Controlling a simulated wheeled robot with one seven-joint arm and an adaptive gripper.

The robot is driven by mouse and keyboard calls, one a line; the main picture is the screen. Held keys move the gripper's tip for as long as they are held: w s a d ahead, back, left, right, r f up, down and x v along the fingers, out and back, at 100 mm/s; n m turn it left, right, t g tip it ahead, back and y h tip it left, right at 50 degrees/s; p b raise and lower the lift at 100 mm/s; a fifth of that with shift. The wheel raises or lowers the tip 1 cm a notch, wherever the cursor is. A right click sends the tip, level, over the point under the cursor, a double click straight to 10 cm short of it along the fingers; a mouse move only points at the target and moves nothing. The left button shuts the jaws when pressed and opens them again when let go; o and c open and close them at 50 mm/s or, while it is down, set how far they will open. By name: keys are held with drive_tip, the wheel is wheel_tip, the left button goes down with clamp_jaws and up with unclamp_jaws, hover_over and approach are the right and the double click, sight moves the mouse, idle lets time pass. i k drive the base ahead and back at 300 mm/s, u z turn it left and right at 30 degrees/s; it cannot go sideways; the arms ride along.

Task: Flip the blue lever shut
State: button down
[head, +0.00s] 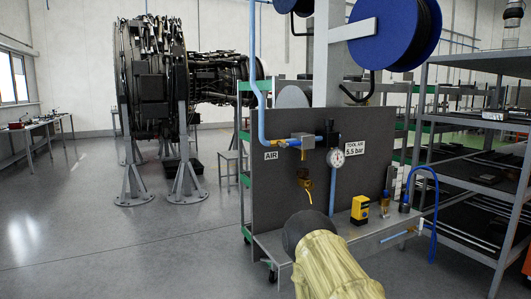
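A short blue bar (319,138), which looks like the lever, lies roughly level to the right of the block. Its exact shape and what it joins are too small to tell. A round white gauge (336,158) sits to its lower right, under a dark fitting. My arm rises from the bottom edge in a pale yellow cover with a dark rounded end, below and in front of the panel. I see no gripper fingers.
A brown item (304,178) hangs below the valve. The cart's shelf (283,240) bears a yellow device (360,210) and small bottles. Grey shelving (476,185) stands close on the right. Open floor (90,240) lies left.

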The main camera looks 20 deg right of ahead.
sight(290, 144)
drive_tip(key=z, duration=0.25)
drive_tip(key=i, duration=0.95)
drive_tip(key=z, duration=0.55)
